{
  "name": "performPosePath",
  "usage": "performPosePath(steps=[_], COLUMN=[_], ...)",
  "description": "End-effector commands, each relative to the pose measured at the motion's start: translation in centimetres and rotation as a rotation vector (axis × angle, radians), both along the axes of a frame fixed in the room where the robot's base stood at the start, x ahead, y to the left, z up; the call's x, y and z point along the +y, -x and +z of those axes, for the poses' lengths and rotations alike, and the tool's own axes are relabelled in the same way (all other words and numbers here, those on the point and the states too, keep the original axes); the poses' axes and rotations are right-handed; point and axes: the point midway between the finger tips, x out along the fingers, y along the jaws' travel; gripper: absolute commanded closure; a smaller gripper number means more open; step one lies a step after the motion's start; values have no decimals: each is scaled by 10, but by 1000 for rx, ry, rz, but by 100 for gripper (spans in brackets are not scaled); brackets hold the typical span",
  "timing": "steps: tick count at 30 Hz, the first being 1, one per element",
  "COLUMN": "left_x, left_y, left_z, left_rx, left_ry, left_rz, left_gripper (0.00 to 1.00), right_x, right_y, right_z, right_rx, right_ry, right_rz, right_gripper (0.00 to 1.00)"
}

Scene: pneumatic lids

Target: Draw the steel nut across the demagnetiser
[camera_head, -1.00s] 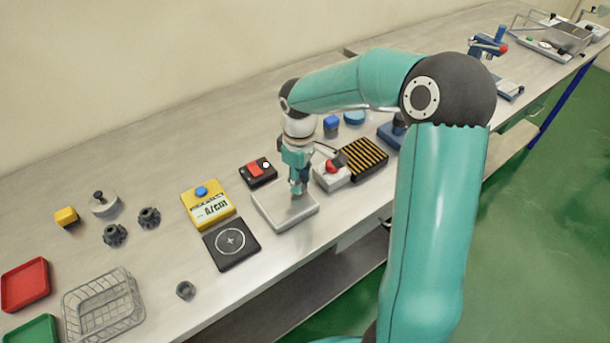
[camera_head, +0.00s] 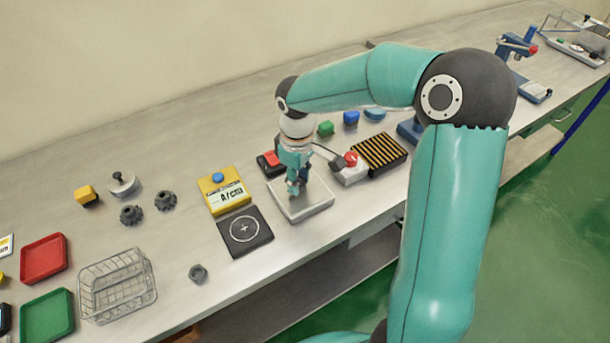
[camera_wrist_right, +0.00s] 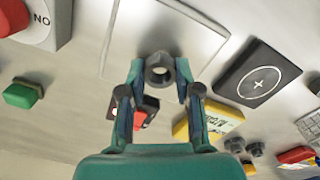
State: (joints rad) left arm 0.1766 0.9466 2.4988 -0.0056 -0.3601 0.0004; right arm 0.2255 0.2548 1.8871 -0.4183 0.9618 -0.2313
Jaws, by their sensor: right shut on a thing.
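My right gripper (camera_head: 293,190) points down over a pale grey flat plate (camera_head: 318,204). In the right wrist view its two fingers (camera_wrist_right: 160,76) are shut on a dark grey steel nut (camera_wrist_right: 160,66), with the plate (camera_wrist_right: 150,30) behind it. Whether the nut touches the plate I cannot tell. In the head view the fingers hide the nut. A black pad with a white circle and cross (camera_head: 245,232) lies left of the plate. A second nut (camera_head: 198,273) lies near the bench's front edge. No label shows which device is the demagnetiser. My left gripper is out of view.
A yellow meter (camera_head: 224,193) and a black box with a red switch (camera_head: 268,162) stand behind. A red-button box (camera_head: 351,172) and a yellow-black striped block (camera_head: 380,154) stand right. A wire basket (camera_head: 117,287), red tray (camera_head: 44,258) and green tray (camera_head: 48,315) are left.

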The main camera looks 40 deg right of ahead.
Motion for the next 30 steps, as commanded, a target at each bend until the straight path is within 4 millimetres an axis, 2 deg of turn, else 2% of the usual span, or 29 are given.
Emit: performPosePath(steps=[30], left_x=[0], left_y=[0], left_z=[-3], left_rx=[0], left_ry=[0], left_rz=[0], left_gripper=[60], right_x=[51], right_y=[-12], right_z=[0], right_rx=[1], right_ry=[0], right_rz=[2], right_gripper=[100])
